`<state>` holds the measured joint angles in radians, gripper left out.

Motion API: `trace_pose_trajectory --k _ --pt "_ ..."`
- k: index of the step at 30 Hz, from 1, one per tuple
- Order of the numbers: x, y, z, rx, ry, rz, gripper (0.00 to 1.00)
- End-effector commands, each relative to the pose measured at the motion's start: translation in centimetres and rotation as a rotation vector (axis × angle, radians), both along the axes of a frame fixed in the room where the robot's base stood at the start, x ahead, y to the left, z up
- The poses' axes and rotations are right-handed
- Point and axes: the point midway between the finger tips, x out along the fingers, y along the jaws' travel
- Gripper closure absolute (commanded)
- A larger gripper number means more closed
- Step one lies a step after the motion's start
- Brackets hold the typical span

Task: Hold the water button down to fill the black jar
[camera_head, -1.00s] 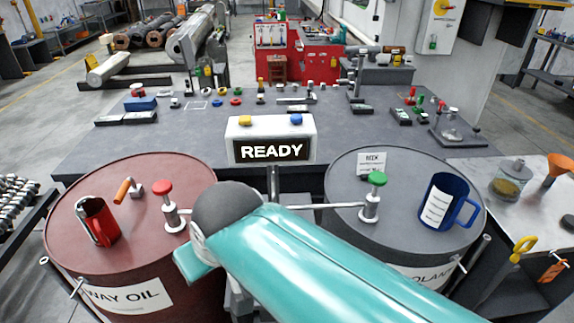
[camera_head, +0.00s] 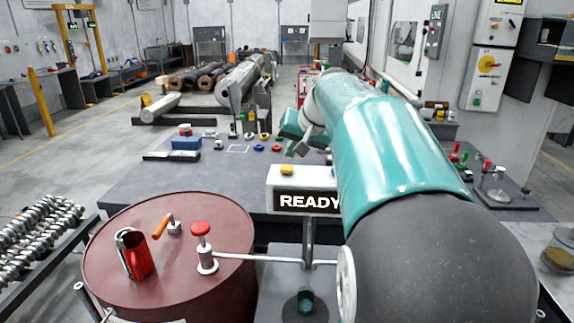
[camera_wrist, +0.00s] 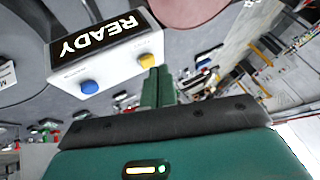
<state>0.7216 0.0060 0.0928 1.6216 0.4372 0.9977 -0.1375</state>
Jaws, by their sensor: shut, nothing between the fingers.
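A white box with a READY display (camera_head: 307,201) stands at the front of the grey table. Its yellow button (camera_head: 287,170) shows at the upper left. The blue button (camera_wrist: 89,87) shows in the wrist view; my arm partly covers that side in the head view. The yellow button (camera_wrist: 147,60) also shows there. I cannot tell which button is for water. My gripper (camera_head: 296,140) is above and behind the box, shut and empty. In the wrist view its fingertips (camera_wrist: 159,75) appear close to the yellow button; contact cannot be told. I make out no black jar.
A dark red barrel (camera_head: 110,265) at the left carries a red mug (camera_head: 139,257) and a red-topped pump (camera_head: 203,245). My arm hides the right barrel. Small parts and blocks (camera_head: 186,143) are spread over the table (camera_head: 150,195).

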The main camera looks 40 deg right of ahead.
Motion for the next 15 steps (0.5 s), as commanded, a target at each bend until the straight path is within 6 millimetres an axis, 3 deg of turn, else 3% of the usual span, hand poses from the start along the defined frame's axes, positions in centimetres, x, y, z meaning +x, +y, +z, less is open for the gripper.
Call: trace_pose_trajectory --k 1,3,9,15 --pt "0.4 -2.7 0.1 0.017 -0.015 -0.034 1.0" --pt "0.8 -5.8 0.4 0.037 -0.04 -0.068 1.0" --pt "0.9 -13.6 1.0 0.082 -0.107 -0.15 1.0" --pt "0.4 -17.2 1.1 0.1 -0.142 -0.186 1.0"
